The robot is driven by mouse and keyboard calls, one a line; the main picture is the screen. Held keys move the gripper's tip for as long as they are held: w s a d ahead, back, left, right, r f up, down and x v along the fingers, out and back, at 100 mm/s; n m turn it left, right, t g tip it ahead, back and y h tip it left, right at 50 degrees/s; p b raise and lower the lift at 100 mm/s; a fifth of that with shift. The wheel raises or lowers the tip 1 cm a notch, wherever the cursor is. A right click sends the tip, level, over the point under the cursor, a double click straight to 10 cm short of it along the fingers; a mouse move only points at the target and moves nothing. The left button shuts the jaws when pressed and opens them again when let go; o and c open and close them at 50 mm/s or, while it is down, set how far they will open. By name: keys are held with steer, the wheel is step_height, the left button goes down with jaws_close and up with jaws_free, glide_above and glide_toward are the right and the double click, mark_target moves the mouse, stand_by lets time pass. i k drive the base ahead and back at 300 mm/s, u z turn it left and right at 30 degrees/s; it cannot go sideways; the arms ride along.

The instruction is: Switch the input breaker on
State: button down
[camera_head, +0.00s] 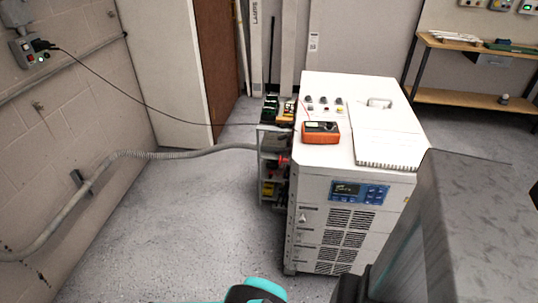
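A white transformer cabinet (310,190) stands on the floor right of the middle, with a blue display panel (359,193) and vents on its front. Its left side is open, with shelves of parts (270,188) and a small red part (283,160). I cannot tell which part is the input breaker or how it is set. A wall box (30,50) at the upper left has a black plug in it and a small green light. My gripper is not in view; only a teal and black part of my arm shows at the bottom edge.
An orange meter (320,132) and a white slab (388,135) lie on the cabinet top. A black cable (130,97) and a grey conduit (190,152) run from the left wall to the cabinet. The floor (190,225) left of it is clear. A wooden bench (470,98) stands behind right.

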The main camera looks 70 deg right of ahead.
mark_target(280, 150)
steer(key=z, duration=0.4)
steer(key=i, duration=1.1)
steer(key=z, duration=0.55)
